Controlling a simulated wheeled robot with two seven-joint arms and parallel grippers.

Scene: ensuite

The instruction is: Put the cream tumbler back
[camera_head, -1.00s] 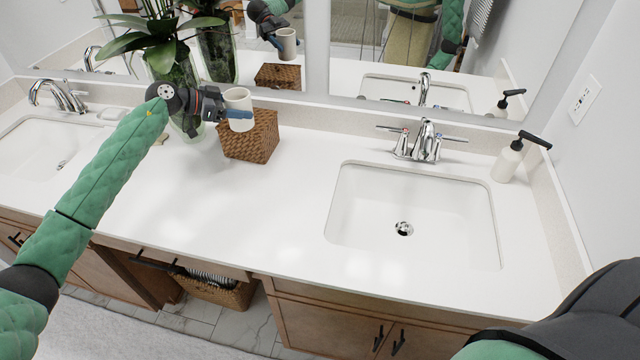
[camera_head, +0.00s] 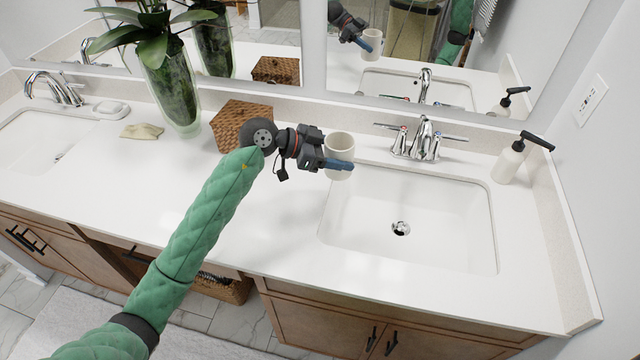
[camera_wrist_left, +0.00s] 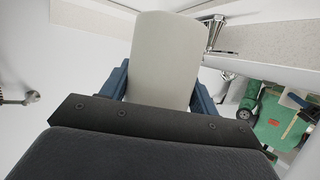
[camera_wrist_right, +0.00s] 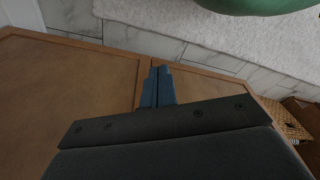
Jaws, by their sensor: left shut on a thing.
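The cream tumbler (camera_head: 340,148) is upright in my left gripper (camera_head: 338,163), near the back left corner of the right-hand sink. The left gripper is shut on it, with blue fingers on both sides. In the left wrist view the tumbler (camera_wrist_left: 168,60) stands between the two fingers (camera_wrist_left: 160,88). I cannot tell its exact height above the counter. My right gripper shows only in the right wrist view (camera_wrist_right: 157,86); its blue fingers are together and empty, in front of the wooden cabinet doors.
The right-hand sink (camera_head: 410,215) has a chrome faucet (camera_head: 424,138) behind it and a soap dispenser (camera_head: 508,162) to its right. The counter's front middle is clear.

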